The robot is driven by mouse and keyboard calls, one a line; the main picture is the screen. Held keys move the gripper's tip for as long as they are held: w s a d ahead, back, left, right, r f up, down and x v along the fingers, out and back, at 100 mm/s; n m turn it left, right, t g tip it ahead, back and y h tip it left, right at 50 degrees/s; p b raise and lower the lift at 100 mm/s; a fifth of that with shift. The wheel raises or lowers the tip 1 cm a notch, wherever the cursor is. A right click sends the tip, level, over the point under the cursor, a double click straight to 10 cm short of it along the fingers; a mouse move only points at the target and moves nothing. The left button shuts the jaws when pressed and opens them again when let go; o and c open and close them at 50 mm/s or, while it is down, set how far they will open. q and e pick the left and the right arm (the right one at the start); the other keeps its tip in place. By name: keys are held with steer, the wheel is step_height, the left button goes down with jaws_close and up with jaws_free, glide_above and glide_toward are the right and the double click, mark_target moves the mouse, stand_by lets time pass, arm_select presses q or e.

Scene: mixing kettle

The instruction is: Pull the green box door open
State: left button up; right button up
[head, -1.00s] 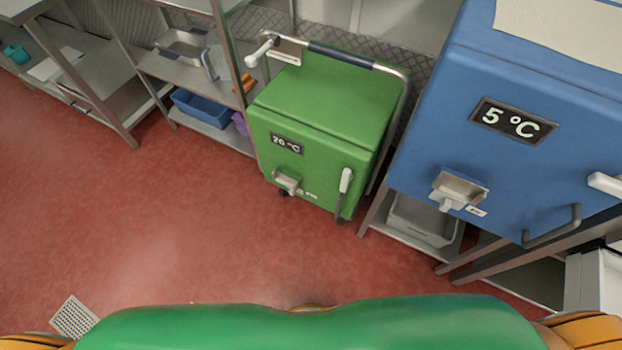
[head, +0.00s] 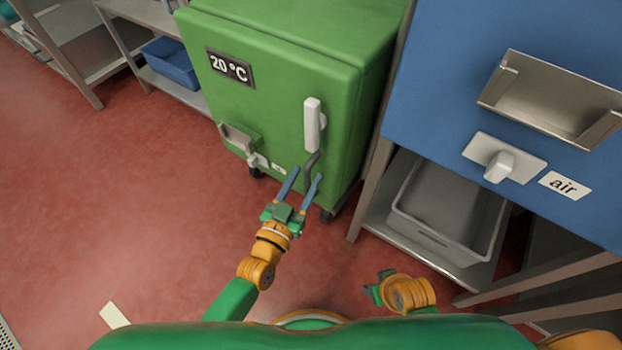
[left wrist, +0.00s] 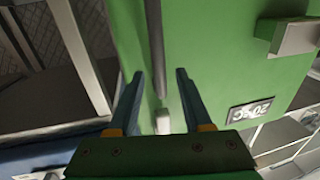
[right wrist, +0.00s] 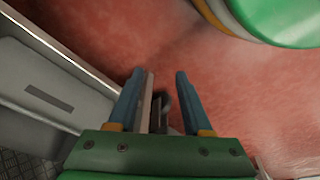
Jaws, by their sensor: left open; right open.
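The green box (head: 270,85) with a "20 °C" label stands ahead, its door shut.
The blue cabinet (head: 440,80) with an "air" label stands close on the right, over a shelf with a grey bin (head: 445,225). A blue bin (head: 172,65) sits on a rack at the left.

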arm_select(q)
steer(key=shift+x, duration=0.95)
jaws_close()
arm_select(e)
steer(key=shift+w+r, duration=0.1)
steer(key=shift+r, duration=0.6)
arm_select(q)
steer(key=shift+f, duration=0.1)
